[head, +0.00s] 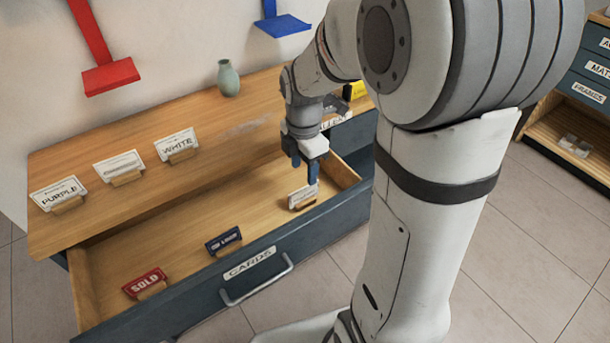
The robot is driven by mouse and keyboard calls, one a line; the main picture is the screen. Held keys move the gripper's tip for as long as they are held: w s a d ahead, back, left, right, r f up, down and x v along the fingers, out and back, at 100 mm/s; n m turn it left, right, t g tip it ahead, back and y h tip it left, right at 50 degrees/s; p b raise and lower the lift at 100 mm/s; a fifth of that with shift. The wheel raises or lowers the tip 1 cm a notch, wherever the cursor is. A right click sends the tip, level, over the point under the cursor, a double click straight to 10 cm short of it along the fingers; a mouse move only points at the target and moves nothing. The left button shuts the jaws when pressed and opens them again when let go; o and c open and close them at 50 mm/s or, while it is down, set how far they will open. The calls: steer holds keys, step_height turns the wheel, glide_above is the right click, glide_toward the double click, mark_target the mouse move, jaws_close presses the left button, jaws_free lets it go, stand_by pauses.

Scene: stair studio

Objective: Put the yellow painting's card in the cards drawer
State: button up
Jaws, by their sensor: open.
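The drawer labelled CARDS (262,264) is pulled open. A white card (302,194) in a small wooden holder stands inside it at the right end; its print is too small to read. My gripper (305,174) is open, pointing down just above and behind this card, with its blue fingers apart. I cannot tell whether a finger touches the card. Another white card or label (336,121) shows partly behind my gripper, its text partly covered. A yellow thing (357,89) shows between my arm links, mostly hidden.
A red SOLD card (145,281) and a dark blue card (224,239) stand in the drawer. The PURPLE card (59,193), an unreadable card (120,165) and the WHITE card (177,144) stand on the cabinet top, with a green vase (229,78) behind.

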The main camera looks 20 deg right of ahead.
steer(key=shift+r, duration=0.7)
steer(key=s+r+m+t, duration=0.1)
steer(key=s+r+m, duration=0.2)
steer(key=s+m, duration=1)
steer(key=m, duration=0.8)
steer(key=shift+s+d+r+m+t, duration=0.15)
steer(key=shift+s+r+m+t, duration=0.15)
steer(key=shift+s+r, duration=0.05)
